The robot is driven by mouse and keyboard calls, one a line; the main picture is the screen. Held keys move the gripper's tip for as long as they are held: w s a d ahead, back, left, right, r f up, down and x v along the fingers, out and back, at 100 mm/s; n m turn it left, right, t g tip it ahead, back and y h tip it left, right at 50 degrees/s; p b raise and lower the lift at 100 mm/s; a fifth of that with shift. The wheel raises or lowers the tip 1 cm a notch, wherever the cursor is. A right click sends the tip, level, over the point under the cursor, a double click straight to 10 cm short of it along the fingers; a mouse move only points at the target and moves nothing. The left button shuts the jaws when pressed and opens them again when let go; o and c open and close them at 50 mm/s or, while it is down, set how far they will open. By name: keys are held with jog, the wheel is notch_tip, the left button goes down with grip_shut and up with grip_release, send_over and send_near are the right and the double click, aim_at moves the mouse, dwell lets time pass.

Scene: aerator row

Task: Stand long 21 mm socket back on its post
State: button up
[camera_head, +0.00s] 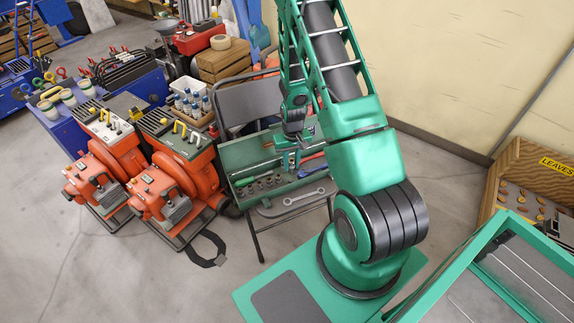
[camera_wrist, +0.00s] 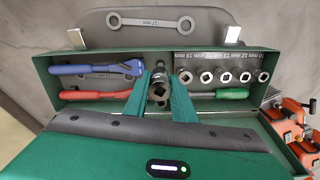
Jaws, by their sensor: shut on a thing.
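My gripper (camera_wrist: 168,102) is shut on a dark metal socket (camera_wrist: 159,84), seen end-on with a square hole between the fingers in the wrist view. It is over the open green toolbox (camera_wrist: 292,140), left of a row of sockets (camera_wrist: 225,77) by a strip with mm labels. In the head view my gripper (camera_head: 287,160) reaches into the toolbox (camera_head: 237,155); the held socket is hard to make out there. The post under the held socket is mostly hidden, so I cannot tell whether they touch.
Blue-handled pliers (camera_wrist: 90,69), a red-handled tool (camera_wrist: 95,94) and a green-handled screwdriver (camera_wrist: 232,93) lie in the toolbox. Orange machines (camera_head: 175,195) stand to the left in the head view.

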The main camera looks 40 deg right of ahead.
jog(key=shift+f, duration=3.45)
jog(key=shift+f, duration=0.25)
jog(key=o, duration=1.1)
jog(key=shift+o, duration=0.2)
jog(key=shift+d+r, duration=0.1)
jog(key=shift+r, duration=0.35)
jog(key=shift+w+r, duration=0.15)
jog(key=shift+r, duration=2.9)
